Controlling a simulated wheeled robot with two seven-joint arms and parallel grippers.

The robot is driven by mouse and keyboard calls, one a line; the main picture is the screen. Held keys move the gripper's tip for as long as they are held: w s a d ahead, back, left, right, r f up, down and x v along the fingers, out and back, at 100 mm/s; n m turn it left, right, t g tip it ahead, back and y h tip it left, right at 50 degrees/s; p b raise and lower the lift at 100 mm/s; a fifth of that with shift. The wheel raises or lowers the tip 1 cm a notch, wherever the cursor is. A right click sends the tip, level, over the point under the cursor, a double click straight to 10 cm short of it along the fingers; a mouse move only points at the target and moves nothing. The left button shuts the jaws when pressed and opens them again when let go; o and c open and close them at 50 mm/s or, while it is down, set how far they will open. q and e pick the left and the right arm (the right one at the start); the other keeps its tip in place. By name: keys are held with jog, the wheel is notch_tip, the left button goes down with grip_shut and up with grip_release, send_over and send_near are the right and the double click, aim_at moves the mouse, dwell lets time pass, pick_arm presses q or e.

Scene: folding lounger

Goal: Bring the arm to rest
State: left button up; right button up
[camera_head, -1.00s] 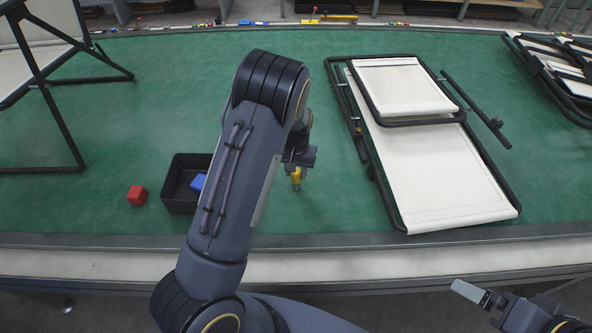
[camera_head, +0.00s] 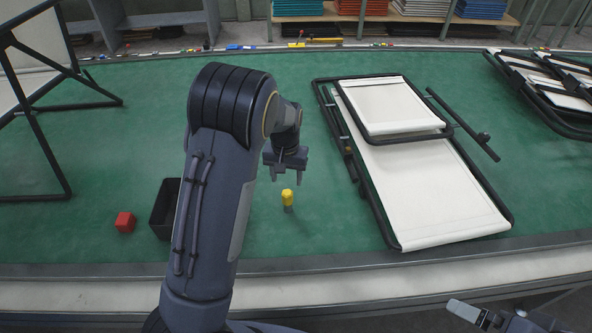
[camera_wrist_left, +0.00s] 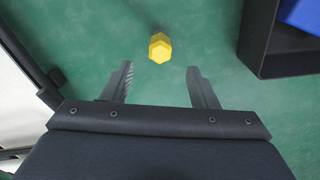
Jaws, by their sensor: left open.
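My left gripper (camera_head: 287,174) is open and empty above the green table. Just below and in front of it stands a small yellow-topped piece (camera_head: 288,198), upright on the table. In the left wrist view the yellow hexagonal top (camera_wrist_left: 159,47) lies beyond the two spread fingertips (camera_wrist_left: 160,82), apart from them. My left arm crosses the middle of the head view. Part of my right gripper (camera_head: 478,312) shows at the lower right; its jaws are not clear.
A folded lounger (camera_head: 425,190) with white fabric and black frame lies to the right. A blue item (camera_wrist_left: 300,15) shows inside the bin. More frames stand at both sides.

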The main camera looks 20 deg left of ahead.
pick_arm(q)
jog(key=s+d+r+t+h, duration=0.2)
jog(key=s+r+t+h, duration=0.25)
jog(key=s+r, duration=1.35)
jog(key=s+d+f+t, duration=0.1)
jog(key=s+d+f, duration=0.1)
jog(key=s, duration=0.8)
jog(key=shift+s+d+m+y, duration=0.3)
jog(key=shift+s+y, duration=0.05)
jog(key=shift+f, duration=0.1)
